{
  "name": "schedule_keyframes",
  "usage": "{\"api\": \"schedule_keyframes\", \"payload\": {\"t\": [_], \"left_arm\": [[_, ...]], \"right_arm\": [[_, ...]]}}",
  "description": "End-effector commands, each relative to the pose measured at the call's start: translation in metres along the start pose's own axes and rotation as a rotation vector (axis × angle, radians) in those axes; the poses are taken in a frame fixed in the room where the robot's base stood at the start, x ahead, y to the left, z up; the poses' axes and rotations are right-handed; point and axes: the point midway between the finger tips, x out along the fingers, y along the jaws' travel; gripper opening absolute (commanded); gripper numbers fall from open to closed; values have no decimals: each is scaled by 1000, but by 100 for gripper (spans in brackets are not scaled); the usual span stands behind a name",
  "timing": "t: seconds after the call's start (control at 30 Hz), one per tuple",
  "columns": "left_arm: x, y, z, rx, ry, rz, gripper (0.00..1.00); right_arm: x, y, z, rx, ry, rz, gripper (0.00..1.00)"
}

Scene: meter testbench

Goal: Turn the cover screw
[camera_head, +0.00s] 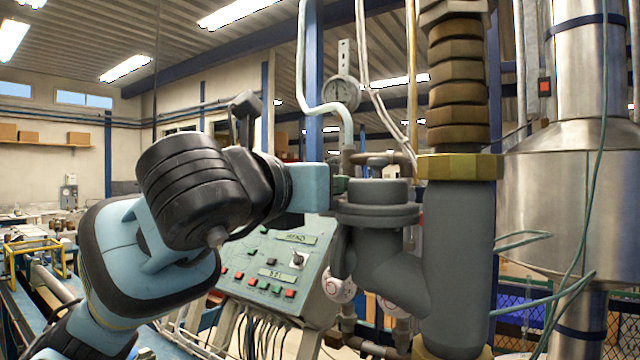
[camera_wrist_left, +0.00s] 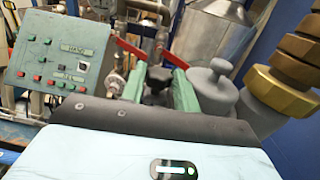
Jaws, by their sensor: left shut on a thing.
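The cover screw (camera_wrist_left: 157,84) shows in the left wrist view as a dark, lobed knob between the two green fingers. My left gripper (camera_wrist_left: 158,92) is shut on it, with one finger on each side. In the head view my left arm comes in from the left, and the gripper (camera_head: 338,184) reaches the near side of the grey pipe fitting (camera_head: 378,215). The screw itself is hidden there. The grey capped fitting (camera_wrist_left: 214,82) also shows just right of the fingers in the left wrist view. My right gripper is not in view.
A green control panel (camera_head: 268,270) with buttons stands below my left arm. A thick grey pipe with a brass collar (camera_head: 460,167) rises close on the right, and a round gauge (camera_head: 341,92) hangs behind. Red handles (camera_wrist_left: 133,50) lie beyond the fingers. A steel tank (camera_head: 570,200) stands at right.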

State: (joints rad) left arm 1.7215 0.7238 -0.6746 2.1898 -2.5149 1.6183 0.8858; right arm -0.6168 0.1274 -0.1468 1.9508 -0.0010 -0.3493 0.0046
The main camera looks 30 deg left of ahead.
Motion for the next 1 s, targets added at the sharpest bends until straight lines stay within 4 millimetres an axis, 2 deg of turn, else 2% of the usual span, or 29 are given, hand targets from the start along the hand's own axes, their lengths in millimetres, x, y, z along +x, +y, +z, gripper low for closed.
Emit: {"api": "schedule_keyframes", "payload": {"t": [0.47, 0.5, 0.63, 1.0], "left_arm": [[1, -1, -1, 1, 4, 13, 8], [1, -1, -1, 1, 4, 13, 35], [1, -1, -1, 2, 4, 12, 52], [0, -3, -1, 3, 2, 6, 53]], "right_arm": [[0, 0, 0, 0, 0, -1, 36], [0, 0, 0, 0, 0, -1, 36], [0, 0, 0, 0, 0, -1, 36], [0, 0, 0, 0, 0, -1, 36]]}}
